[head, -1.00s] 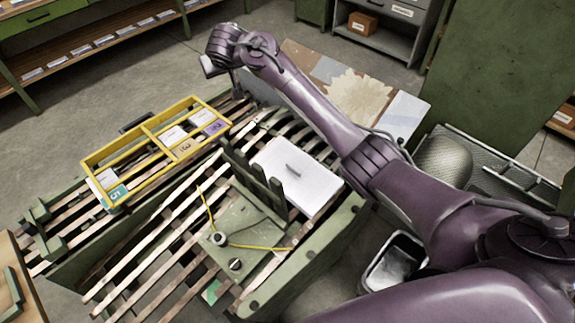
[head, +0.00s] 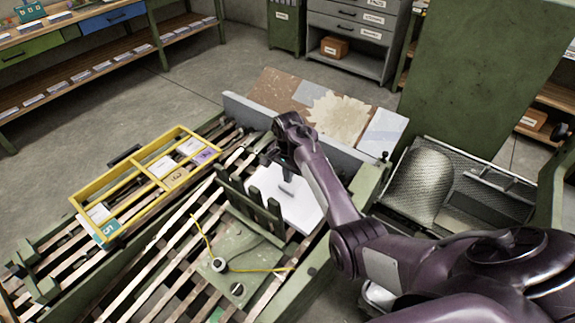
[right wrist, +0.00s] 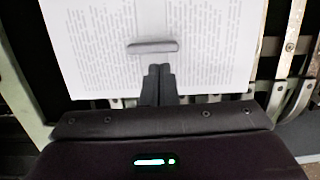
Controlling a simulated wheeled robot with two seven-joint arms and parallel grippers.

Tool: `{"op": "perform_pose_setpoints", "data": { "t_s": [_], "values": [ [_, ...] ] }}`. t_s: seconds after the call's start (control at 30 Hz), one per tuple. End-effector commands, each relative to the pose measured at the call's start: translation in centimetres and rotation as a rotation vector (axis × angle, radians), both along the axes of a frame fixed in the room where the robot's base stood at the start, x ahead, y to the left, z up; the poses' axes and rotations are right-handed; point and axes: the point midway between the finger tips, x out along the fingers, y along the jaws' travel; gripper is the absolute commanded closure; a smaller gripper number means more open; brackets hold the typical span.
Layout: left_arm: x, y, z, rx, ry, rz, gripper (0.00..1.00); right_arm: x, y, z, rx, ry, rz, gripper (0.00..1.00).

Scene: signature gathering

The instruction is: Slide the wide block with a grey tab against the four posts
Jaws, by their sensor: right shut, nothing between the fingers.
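The wide block (head: 304,211) is a white stack of printed paper lying on the slatted bench, just right of the green posts (head: 237,189). Its grey tab (head: 286,188) stands on its top; the posts hide part of its left side. My right gripper (head: 284,172) is over the block near the tab, with its fingers together and empty. In the right wrist view, the closed fingertips (right wrist: 159,70) point at the block (right wrist: 208,40), close to the tab (right wrist: 152,47); contact cannot be told. My left gripper is not in view.
A yellow divided tray (head: 75,199) with cards lies on the slats at left. A green plate (head: 235,262) with knobs and a yellow cord lies before the posts. A grey upright board (head: 245,113) runs along the bench's far edge. A wire basket (head: 485,200) stands at right.

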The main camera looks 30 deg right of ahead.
Motion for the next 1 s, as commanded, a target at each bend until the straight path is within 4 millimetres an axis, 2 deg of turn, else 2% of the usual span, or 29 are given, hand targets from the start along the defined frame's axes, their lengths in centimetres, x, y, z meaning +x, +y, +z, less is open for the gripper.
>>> {"op": "perform_pose_setpoints", "data": {
  "t_s": [0.1, 0.23, 0.67, 1.0],
  "values": [
    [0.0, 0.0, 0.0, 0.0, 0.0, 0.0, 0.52, 0.0, -0.1, -1.6, -0.001, 0.003, 0.002, 1.0],
    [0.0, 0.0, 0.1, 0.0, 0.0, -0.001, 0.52, 0.0, -0.1, -2.5, -0.002, 0.0, 0.003, 1.0],
    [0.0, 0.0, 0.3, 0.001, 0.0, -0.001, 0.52, 0.0, 0.1, -2.6, -0.001, -0.002, 0.003, 1.0],
    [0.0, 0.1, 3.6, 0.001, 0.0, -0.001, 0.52, -1.4, 3.5, -2.4, 0.0, 0.001, 0.004, 1.0]
  ]
}}
